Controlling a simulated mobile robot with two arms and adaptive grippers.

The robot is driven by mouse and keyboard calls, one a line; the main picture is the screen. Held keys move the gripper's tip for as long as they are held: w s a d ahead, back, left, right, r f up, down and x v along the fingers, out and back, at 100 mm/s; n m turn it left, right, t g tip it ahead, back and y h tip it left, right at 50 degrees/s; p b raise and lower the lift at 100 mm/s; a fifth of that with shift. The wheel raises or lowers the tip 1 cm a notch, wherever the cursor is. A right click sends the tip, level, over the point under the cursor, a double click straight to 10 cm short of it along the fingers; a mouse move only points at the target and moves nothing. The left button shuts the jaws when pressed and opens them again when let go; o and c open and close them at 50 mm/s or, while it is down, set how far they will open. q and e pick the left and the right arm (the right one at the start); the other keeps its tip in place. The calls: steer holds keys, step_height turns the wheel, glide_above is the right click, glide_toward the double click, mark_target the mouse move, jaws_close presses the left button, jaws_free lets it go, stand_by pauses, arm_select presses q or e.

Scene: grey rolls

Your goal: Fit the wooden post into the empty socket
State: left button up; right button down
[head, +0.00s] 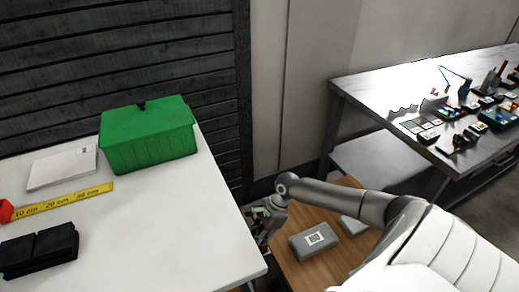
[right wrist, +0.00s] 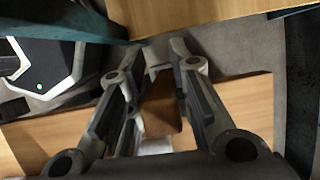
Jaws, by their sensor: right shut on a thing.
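My right gripper (head: 260,218) is low beside the right edge of the white table, above or near the wooden bench. In the right wrist view its two fingers (right wrist: 160,62) stand apart with a brown piece (right wrist: 166,112) between them. It looks like the wooden post, mostly hidden by the fingers, and its tilt cannot be told. I cannot make out the empty socket in either view. My left gripper is not in view.
The white table (head: 170,245) bears a green box (head: 150,145), a yellow ruler (head: 62,203), black blocks (head: 38,250) and a white slab (head: 62,167). Grey cases (head: 314,240) lie on the wooden bench (head: 292,270). A cluttered metal table (head: 375,88) stands at the right.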

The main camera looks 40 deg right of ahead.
steer(key=shift+s, duration=0.1)
steer(key=shift+a+f, duration=0.1)
steer(key=c, duration=1.3)
jaws_free()
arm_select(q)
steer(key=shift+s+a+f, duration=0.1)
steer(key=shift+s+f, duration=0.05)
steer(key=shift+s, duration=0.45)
arm_select(e)
steer(key=shift+d+r, duration=0.2)
steer(key=shift+r, duration=0.35)
arm_select(q)
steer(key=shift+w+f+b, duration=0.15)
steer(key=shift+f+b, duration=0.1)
steer(key=shift+b, duration=0.15)
arm_select(e)
steer(key=v, duration=1.1)
steer(key=shift+r, duration=0.2)
